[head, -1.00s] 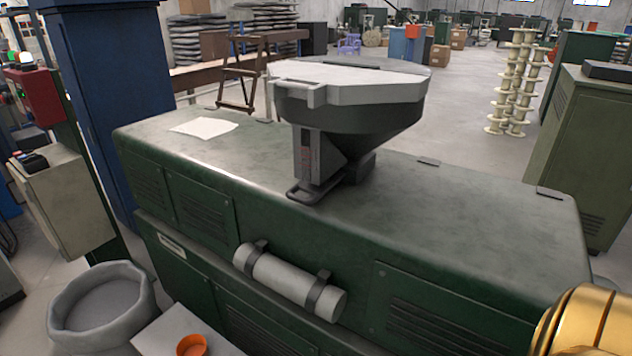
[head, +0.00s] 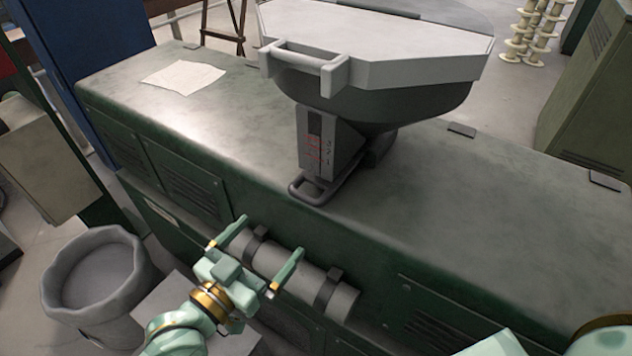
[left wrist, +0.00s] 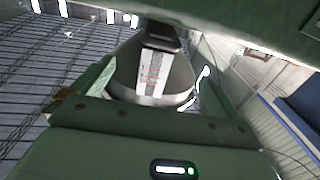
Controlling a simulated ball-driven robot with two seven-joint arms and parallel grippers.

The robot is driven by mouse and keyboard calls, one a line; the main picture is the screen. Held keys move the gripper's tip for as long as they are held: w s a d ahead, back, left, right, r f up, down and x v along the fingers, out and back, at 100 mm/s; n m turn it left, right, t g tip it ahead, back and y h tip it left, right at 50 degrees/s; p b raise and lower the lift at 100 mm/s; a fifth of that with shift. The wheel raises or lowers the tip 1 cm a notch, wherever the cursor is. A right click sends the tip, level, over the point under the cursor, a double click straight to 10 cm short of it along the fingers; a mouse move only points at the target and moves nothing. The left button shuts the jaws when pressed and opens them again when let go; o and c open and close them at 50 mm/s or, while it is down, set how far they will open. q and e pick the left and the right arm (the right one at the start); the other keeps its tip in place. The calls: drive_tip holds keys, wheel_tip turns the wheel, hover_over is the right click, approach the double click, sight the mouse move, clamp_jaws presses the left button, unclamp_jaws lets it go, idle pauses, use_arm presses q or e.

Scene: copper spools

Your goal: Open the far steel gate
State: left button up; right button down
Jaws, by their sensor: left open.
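A dark grey hopper (head: 375,100) with a pale hinged lid (head: 400,45) stands on a green machine cabinet. At its foot is a block with a marked scale (head: 322,145) and a grey loop handle (head: 313,190), the only gate-like part I can make out. The handle lies low against the block. My left gripper (head: 269,240) is open and empty, in front of the cabinet, below and left of the loop handle and apart from it. In the left wrist view the scale block (left wrist: 153,72) shows beyond the fingers. My right gripper is out of view.
A grey cylinder (head: 330,285) is strapped to the cabinet front (head: 180,185), close behind my left gripper. A round grey bin (head: 95,285) stands at left. A paper sheet (head: 183,73) lies on the cabinet top, which is otherwise mostly clear. Spools (head: 535,30) stand behind.

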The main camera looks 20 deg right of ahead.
sight(302, 200)
use_arm(q)
drive_tip(key=b+x, duration=0.1)
drive_tip(key=x, duration=1.3)
drive_tip(key=shift+w+d+f, duration=0.1)
drive_tip(key=shift+w, duration=0.2)
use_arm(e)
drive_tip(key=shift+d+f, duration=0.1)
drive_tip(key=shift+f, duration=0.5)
